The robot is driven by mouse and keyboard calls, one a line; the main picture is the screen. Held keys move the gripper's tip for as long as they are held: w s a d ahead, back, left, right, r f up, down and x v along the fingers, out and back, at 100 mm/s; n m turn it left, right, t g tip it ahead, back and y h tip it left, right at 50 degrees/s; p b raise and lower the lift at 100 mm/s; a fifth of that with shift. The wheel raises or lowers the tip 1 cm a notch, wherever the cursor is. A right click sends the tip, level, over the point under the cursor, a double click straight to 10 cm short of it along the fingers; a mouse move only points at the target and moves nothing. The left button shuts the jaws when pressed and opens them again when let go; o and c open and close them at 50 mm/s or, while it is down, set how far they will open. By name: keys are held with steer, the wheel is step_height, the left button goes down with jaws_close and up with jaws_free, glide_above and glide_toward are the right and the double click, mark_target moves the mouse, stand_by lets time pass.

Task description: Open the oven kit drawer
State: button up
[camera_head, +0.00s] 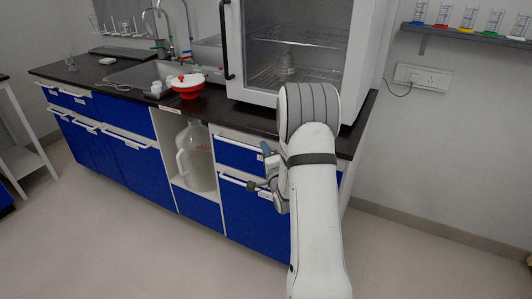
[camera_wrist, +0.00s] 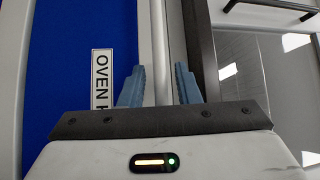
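The oven kit drawer (camera_head: 236,156) is the upper blue drawer under the oven, with a white handle (camera_head: 232,138) along its top. It appears closed. In the wrist view its blue front (camera_wrist: 75,60) carries a label (camera_wrist: 102,80) reading "OVEN K", with the rest hidden by my gripper. My gripper (camera_wrist: 160,84) is open, its two blue-grey fingers apart. A white strip, seemingly the handle (camera_wrist: 152,50), runs between them; contact is not visible. In the head view, my gripper (camera_head: 264,166) is in front of the drawer's right part, partly hidden by my arm.
A glass-door oven (camera_head: 292,50) stands on the black worktop (camera_head: 245,117) above. Another blue drawer (camera_head: 250,215) with a white handle lies below. A large clear jug (camera_head: 198,160) stands in the open bay to the left. The floor in front is clear.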

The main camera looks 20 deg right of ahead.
jaws_close()
stand_by(0.4)
